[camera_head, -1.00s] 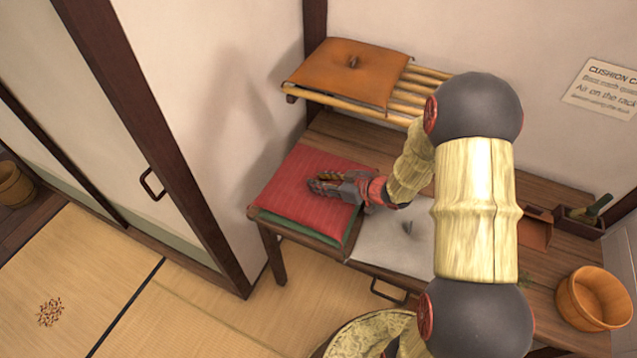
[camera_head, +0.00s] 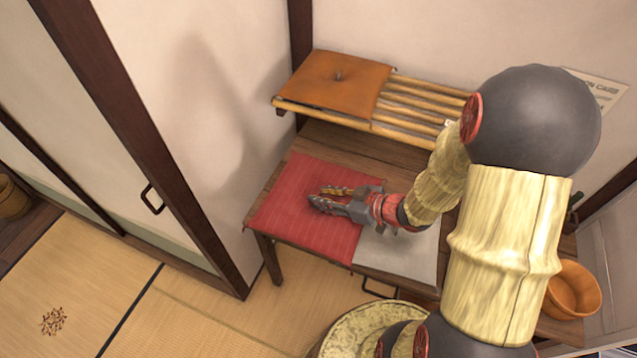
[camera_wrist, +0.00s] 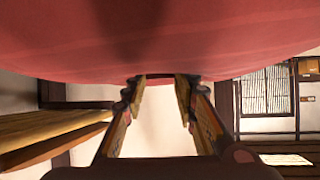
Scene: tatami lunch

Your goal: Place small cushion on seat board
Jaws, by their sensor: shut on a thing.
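The gripped part is hidden between the fingers. In the wrist view the red cushion (camera_wrist: 160,40) fills the top of the picture, touching or close to the fingertips (camera_wrist: 160,82). I cannot pick out a seat board with certainty.
The bamboo rack (camera_head: 425,103) stands behind the table, its right slats bare. A grey sheet (camera_head: 405,252) lies right of the red cushion. A wooden tub (camera_head: 575,290) stands at the right. A dark wooden post (camera_head: 165,150) rises at the left.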

